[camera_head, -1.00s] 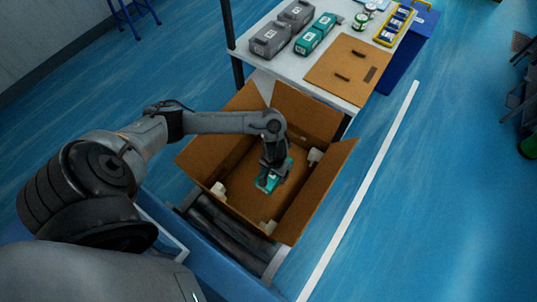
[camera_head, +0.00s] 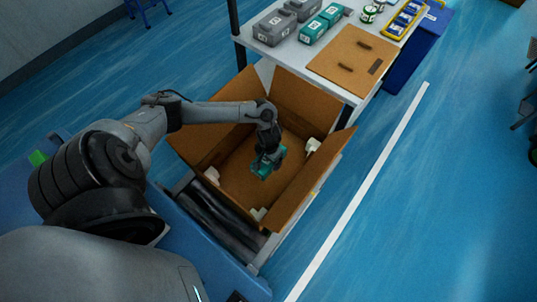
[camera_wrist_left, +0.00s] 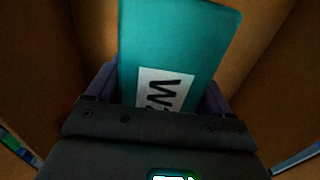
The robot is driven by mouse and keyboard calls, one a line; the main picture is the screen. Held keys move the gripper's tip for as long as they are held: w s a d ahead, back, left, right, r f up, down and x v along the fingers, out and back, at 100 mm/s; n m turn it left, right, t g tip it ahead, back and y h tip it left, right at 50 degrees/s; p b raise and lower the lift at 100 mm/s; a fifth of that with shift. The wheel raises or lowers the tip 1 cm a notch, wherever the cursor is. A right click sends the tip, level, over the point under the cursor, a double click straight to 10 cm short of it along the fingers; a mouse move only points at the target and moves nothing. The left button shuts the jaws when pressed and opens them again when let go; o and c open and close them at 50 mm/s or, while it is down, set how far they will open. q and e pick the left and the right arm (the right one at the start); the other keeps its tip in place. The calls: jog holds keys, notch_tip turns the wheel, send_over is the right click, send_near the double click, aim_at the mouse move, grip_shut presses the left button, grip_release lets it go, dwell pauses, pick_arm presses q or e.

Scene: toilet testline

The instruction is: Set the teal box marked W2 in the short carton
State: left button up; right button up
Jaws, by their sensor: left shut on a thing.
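The teal box (camera_head: 258,169) is inside the open brown carton (camera_head: 305,187), near its middle. In the left wrist view the box (camera_wrist_left: 180,40) shows a white label with a W and a partly covered second mark. My left gripper (camera_head: 268,160) reaches down into the carton and is shut on this box. The wrist view also shows brown carton walls (camera_wrist_left: 270,60) on both sides of the box. I cannot tell whether the box touches the carton floor. My right gripper is not in view.
White pieces (camera_head: 312,145) sit at the carton's inner corners, and its flaps stand open. Behind it a table (camera_head: 292,56) bears a brown board (camera_head: 350,62), grey boxes (camera_head: 272,27), more teal boxes (camera_head: 313,30), cans and a yellow rack (camera_head: 405,20). Clear blue floor lies right.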

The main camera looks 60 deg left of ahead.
pick_arm(q)
jog(key=a, duration=0.1)
jog(key=w+a+f, duration=0.1)
jog(key=a+f+b, duration=0.1)
jog(key=shift+w, duration=0.3)
jog(key=shift+f+b, duration=1.05)
jog(key=shift+f, duration=0.95)
jog(key=shift+f, duration=0.15)
jog(key=o, duration=1.1)
jog(key=shift+o, duration=0.2)
jog(key=shift+r, duration=0.4)
notch_tip(320, 180, up, 12)
jog(key=p, duration=0.5)
jog(key=shift+f, duration=0.25)
